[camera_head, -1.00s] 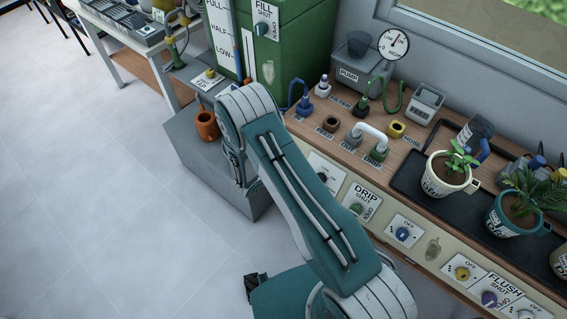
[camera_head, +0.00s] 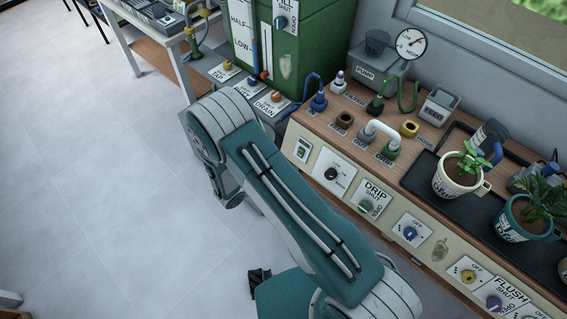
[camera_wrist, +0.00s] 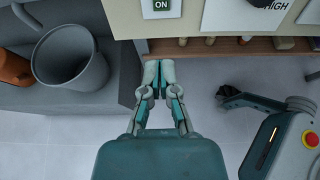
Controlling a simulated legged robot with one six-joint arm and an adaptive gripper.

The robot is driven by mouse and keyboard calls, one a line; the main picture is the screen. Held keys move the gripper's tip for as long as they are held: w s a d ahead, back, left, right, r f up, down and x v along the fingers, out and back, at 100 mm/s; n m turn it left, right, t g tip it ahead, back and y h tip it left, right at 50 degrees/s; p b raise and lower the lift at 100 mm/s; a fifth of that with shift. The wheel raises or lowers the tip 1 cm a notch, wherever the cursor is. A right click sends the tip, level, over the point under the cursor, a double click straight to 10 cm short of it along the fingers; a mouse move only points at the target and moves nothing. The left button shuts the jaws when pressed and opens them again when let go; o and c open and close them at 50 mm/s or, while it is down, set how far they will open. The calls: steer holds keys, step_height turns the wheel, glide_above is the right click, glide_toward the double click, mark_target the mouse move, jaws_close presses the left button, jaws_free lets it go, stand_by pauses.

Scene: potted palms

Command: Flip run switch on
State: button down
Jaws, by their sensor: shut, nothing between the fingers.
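A small white plate (camera_head: 302,149) with a dark and green patch sits at the left end of the bench's front panel in the head view. In the wrist view, a plate with a green "ON" sign (camera_wrist: 162,7) is cut off by the top edge; whether a switch lever stands above it cannot be seen. My gripper (camera_wrist: 159,72) is shut and empty in the wrist view, below the panel's lower edge in the picture and apart from the plate. My arm hides the gripper in the head view.
A grey bucket (camera_wrist: 70,58) and an orange mug (camera_wrist: 14,68) stand left of the gripper on a grey block. A LOW/HIGH dial plate (camera_head: 332,174) and DRIP knob (camera_head: 366,206) lie right of the small plate. An open shelf (camera_wrist: 215,46) runs under the panel.

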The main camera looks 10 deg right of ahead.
steer(key=shift+s+a+r, duration=0.15)
steer(key=shift+s+a, duration=0.25)
steer(key=shift+a, duration=0.15)
steer(key=shift+s+a+r, duration=0.15)
steer(key=shift+s+a, duration=0.25)
steer(key=shift+a, duration=0.1)
steer(key=shift+r, duration=0.1)
steer(key=s+d+r+m+g+y, duration=0.1)
steer(key=s+d+r+m+g, duration=0.2)
steer(key=r, duration=0.5)
steer(key=d+r+m+g, duration=0.1)
steer(key=d+r+m, duration=0.2)
steer(key=r+m, duration=0.4)
steer(key=s+d+r+m+g+y, duration=0.1)
steer(key=s+d+r+m+g, duration=0.15)
steer(key=r, duration=0.65)
steer(key=s+d+r+m+t+y, duration=0.1)
steer(key=s+r+m+t+y, duration=0.3)
steer(key=s+r+m+y, duration=0.4)
steer(key=s+r+m, duration=0.4)
steer(key=s+r, duration=0.4)
steer(key=shift+d+m+t, duration=0.25)
steer(key=shift+m+t, duration=0.1)
steer(key=shift+d+r, duration=0.1)
